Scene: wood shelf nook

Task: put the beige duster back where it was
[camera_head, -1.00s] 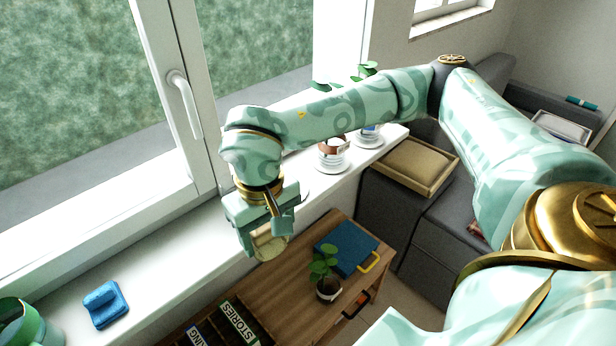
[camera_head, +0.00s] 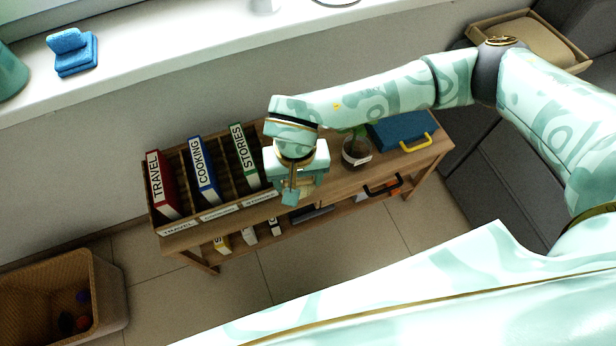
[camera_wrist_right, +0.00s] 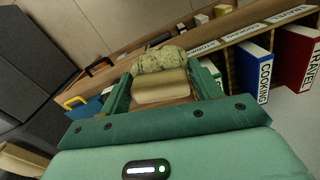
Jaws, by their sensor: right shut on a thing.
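My right gripper (camera_head: 296,192) hangs in front of the low wooden shelf, by the right end of the binder row. In the right wrist view the gripper (camera_wrist_right: 162,92) is shut on the beige duster (camera_wrist_right: 160,84), which sits between its fingers. A speckled grey-green part shows beyond the beige block, apparently belonging to the duster. In the head view the duster is mostly hidden by the gripper. My left gripper is not in view.
Red, blue and green binders (camera_head: 203,170) stand in a wooden rack on the shelf (camera_head: 420,160). A potted plant (camera_head: 356,152) and a blue case (camera_head: 398,130) are right of the gripper. A wicker basket (camera_head: 112,290) stands on the floor. Floor before the shelf is clear.

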